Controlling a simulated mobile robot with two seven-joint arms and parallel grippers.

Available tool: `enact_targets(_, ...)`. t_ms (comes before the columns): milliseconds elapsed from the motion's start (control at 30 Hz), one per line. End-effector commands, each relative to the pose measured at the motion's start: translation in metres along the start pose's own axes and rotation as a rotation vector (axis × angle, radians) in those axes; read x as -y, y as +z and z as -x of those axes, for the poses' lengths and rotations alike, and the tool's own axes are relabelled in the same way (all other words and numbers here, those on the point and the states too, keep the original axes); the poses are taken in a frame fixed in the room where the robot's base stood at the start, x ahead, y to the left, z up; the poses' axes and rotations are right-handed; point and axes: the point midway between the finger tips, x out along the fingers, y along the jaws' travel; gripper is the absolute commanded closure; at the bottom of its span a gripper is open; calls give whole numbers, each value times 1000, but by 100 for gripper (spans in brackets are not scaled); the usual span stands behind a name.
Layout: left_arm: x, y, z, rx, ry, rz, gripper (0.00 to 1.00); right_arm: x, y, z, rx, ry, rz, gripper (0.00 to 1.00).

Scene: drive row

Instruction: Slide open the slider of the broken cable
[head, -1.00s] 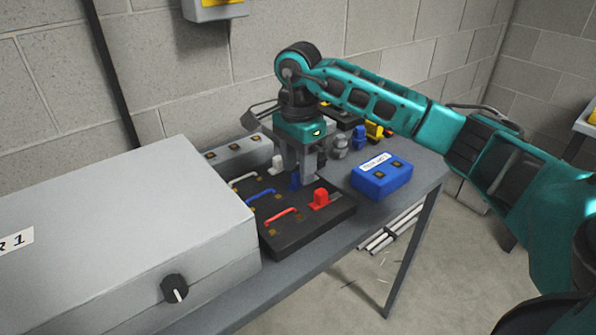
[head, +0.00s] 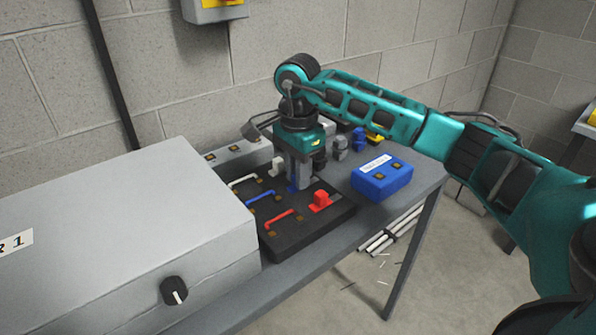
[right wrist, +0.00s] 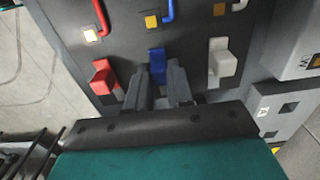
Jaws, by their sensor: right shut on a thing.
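A black panel (head: 335,220) on the bench carries white, blue and red cables with a slider for each. The red cable (head: 281,216), blue cable (head: 264,197) and white cable (head: 243,180) lie side by side; I cannot tell a break in any of them. My right gripper (head: 298,184) points down at the blue slider (right wrist: 157,62) and is shut on it; the fingers partly hide it in the head view. The red slider (head: 320,200) and white slider (right wrist: 222,62) stand free on either side. My left gripper is not in view.
A large grey box (head: 110,220) with a black knob stands left of the panel. A blue labelled box (head: 381,179) sits to the right. Grey and coloured parts stand behind, near the block wall. The bench's right edge is close to the blue box.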

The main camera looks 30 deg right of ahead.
Motion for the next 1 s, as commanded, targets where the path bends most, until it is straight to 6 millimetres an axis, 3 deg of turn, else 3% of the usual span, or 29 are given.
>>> enact_targets(367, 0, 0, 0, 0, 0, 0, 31, 0, 0, 0, 0, 0, 0, 100)
enact_targets(600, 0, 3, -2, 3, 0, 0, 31, 0, -24, 0, -1, -1, -3, 100)
enact_targets(833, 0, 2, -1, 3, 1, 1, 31, 0, -26, 1, -3, -1, -3, 100)
enact_targets(867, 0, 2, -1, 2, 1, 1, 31, 0, -26, 1, -4, -1, -4, 78)
enact_targets(1000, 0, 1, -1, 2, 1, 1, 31, 0, -26, 1, -3, -1, -3, 65)
